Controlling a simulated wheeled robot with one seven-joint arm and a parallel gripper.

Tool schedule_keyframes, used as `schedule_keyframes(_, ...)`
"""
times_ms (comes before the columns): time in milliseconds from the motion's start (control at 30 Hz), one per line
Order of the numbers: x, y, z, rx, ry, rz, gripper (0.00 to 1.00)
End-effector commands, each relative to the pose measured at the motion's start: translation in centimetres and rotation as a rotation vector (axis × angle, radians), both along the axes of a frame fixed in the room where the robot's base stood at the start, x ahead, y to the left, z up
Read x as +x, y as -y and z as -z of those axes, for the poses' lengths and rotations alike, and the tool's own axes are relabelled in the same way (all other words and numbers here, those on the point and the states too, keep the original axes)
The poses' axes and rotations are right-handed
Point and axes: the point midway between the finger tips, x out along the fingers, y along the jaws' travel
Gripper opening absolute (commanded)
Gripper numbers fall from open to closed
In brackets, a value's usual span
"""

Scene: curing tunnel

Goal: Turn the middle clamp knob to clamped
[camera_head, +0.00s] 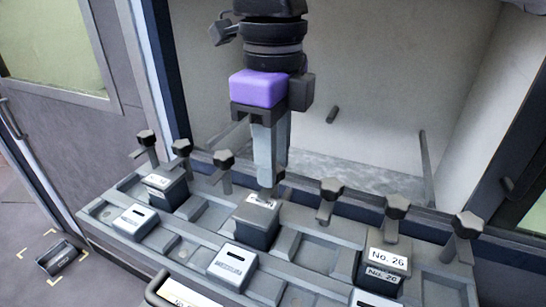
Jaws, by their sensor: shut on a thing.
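The middle clamp knob (279,176) is a dark knob in the row along the back of the grey fixture (205,238). It is mostly hidden behind my fingers, so its angle cannot be told. My gripper (267,178) points down from above with its long pale fingers shut on this knob. A dark block with a white label (257,213) stands in the fixture just in front of the fingertips.
Similar knobs stand on both sides, the nearest being one to the left (223,160) and one to the right (330,189). A block labelled No. 26 (384,268) stands at the right. A pale-walled chamber (370,80) opens behind the fixture.

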Motion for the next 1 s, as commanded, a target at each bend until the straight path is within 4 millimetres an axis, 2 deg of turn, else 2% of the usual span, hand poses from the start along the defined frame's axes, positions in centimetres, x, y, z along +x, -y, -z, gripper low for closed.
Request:
schedule_keyframes(267, 0.0, 0.0, -0.1, 0.001, 0.001, 0.003, 0.00)
schedule_keyframes(300, 0.0, 0.0, -0.1, 0.001, 0.001, 0.003, 0.32)
schedule_keyframes(400, 0.0, 0.0, -0.1, 0.001, 0.001, 0.002, 0.50)
schedule_keyframes(767, 0.0, 0.0, -0.3, 0.000, 0.001, 0.001, 0.50)
schedule_keyframes(867, 0.1, 0.0, -1.3, 0.001, 0.003, 0.001, 0.50)
schedule_keyframes(1000, 0.1, -0.1, -3.6, 0.002, 0.004, 0.002, 0.50)
